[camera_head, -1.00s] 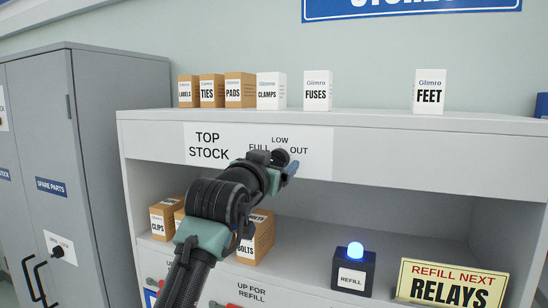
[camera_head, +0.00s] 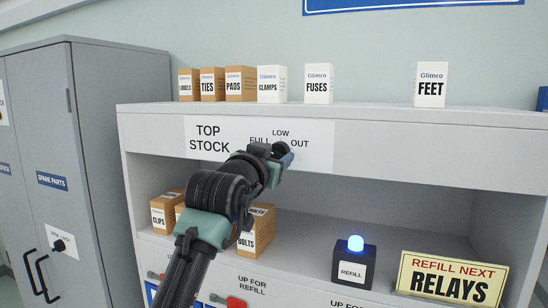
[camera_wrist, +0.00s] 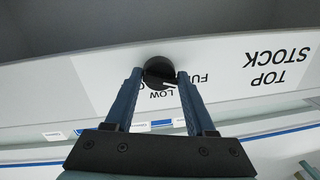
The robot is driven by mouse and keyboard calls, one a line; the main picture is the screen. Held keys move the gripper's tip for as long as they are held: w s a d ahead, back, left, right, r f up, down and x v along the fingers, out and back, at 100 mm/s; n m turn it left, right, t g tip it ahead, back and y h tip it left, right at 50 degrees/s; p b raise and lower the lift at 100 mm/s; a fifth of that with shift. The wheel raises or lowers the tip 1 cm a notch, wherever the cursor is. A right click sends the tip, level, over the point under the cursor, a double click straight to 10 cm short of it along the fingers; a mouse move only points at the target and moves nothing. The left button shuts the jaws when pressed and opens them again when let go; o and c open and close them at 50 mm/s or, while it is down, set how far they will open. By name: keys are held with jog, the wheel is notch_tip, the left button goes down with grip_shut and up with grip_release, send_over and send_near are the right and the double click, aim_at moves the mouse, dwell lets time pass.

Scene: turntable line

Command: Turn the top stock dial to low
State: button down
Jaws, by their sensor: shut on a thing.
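The top stock dial is a dark round knob (camera_wrist: 158,70) on a white label (camera_wrist: 222,72), upside down in the wrist view. The label reads TOP STOCK with FULL, LOW and OUT around the dial. My gripper (camera_wrist: 159,76) is shut on the dial, one blue finger on each side of it. A pale mark shows on the dial's face near the word LOW, but I cannot tell exactly where it points. In the head view the label (camera_head: 316,150) is on the shelf's front board, and my gripper (camera_head: 286,161) hides much of the dial.
Boxes stand on the shelf top, among them FUSES (camera_head: 318,86) and FEET (camera_head: 431,87). Below are a BOLTS box (camera_head: 256,232), a blue-lit REFILL button box (camera_head: 354,262) and a yellow RELAYS sign (camera_head: 452,276). A grey cabinet (camera_head: 100,160) stands left.

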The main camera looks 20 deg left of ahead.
jog(key=m+b, duration=0.2)
jog(key=m, duration=0.1)
jog(key=shift+f+m, duration=0.25)
jog(key=shift+m, duration=0.05)
jog(key=m+b, duration=0.1)
jog(key=m, duration=0.1)
jog(key=shift+m+b, duration=0.4)
jog(key=m+b, duration=0.1)
jog(key=m, duration=0.2)
jog(key=shift+m+t+h, duration=0.3)
jog(key=shift+w+m+b, duration=0.1)
jog(key=shift+m+b, duration=0.25)
jog(key=shift+m, duration=1.65)
jog(key=shift+f, duration=0.1)
jog(key=c, duration=0.6)
grip_release()
jog(key=o, duration=0.3)
jog(key=shift+r, duration=0.2)
